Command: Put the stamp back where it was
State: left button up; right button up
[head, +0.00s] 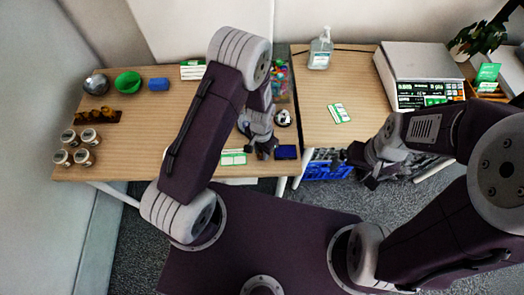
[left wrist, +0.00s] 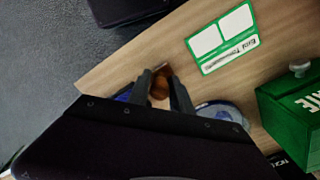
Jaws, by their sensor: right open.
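The stamp shows as a small brown handle (left wrist: 159,88) between the fingertips of my left gripper (left wrist: 160,80) in the left wrist view; its base is hidden. In the head view my left gripper (head: 262,152) is low at the table's front edge, between a green-and-white card (head: 233,157) and a dark blue pad (head: 287,152). The fingers appear closed on the brown handle; whether the stamp touches the table I cannot tell. The card also shows in the left wrist view (left wrist: 223,38). My right gripper (head: 368,166) is open and empty, beyond the right table's front edge.
A black-and-white round item (head: 283,118) stands behind the pad. A green box (left wrist: 292,108) is close by in the wrist view. A blue crate (head: 327,168) sits below.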

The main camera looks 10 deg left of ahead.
pick_arm(q)
jog(key=shift+o, duration=1.3)
notch_tip(320, 180, up, 12)
jog(key=s+a+r+n+t, duration=0.1)
jog(key=s+a+r+n, duration=0.5)
jog(key=s+a+r, duration=0.1)
jog(key=shift+s+a+r+p, duration=0.2)
jog(key=shift+s+p, duration=0.25)
jog(key=shift+s, duration=0.15)
jog(key=shift+d, duration=0.1)
dwell(0.4)
